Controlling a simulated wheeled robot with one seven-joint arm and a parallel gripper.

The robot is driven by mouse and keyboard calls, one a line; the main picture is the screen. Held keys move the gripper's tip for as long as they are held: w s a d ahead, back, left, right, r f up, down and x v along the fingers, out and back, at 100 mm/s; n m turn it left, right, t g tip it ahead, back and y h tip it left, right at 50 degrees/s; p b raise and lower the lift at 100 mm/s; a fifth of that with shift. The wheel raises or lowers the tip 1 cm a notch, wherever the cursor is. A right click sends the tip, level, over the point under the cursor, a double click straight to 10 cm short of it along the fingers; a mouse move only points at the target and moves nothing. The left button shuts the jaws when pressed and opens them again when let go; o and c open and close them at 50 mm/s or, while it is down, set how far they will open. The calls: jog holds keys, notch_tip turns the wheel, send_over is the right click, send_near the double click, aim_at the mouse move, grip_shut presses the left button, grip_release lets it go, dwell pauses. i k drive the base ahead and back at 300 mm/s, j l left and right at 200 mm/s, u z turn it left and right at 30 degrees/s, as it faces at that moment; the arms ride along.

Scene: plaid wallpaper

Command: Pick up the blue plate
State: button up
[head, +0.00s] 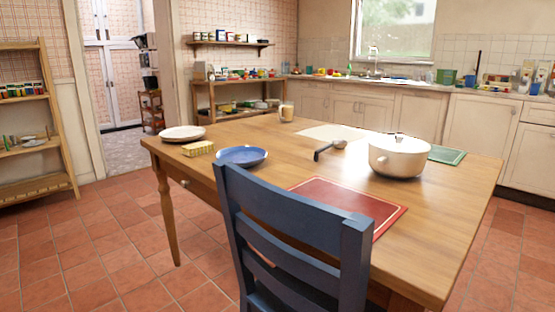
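The blue plate (241,156) lies on the wooden table (270,135), near its front left edge. It sits just behind the top of a blue chair, whose left post stands close in front of it. A yellow block-shaped item (198,149) lies to its left, a small gap away. My gripper is not in the head view.
The blue chair (296,215) stands against the table's front side. A white plate (182,133), a mug (287,112), a ladle (332,148), a white pot (398,155) and a red mat (348,203) are on the table. Tiled floor (110,250) is clear at the left.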

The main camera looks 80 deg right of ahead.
aim_at(245, 157)
jog(key=z, duration=2.5)
jog(key=i+j, duration=0.5)
jog(key=j, duration=0.25)
jog(key=i+j+z, duration=0.4)
jog(key=j, duration=0.2)
jog(key=j+z, duration=0.2)
jog(key=i+j+z, duration=0.2)
jog(key=j, duration=0.3)
jog(key=j+z, duration=0.2)
jog(key=j, duration=0.15)
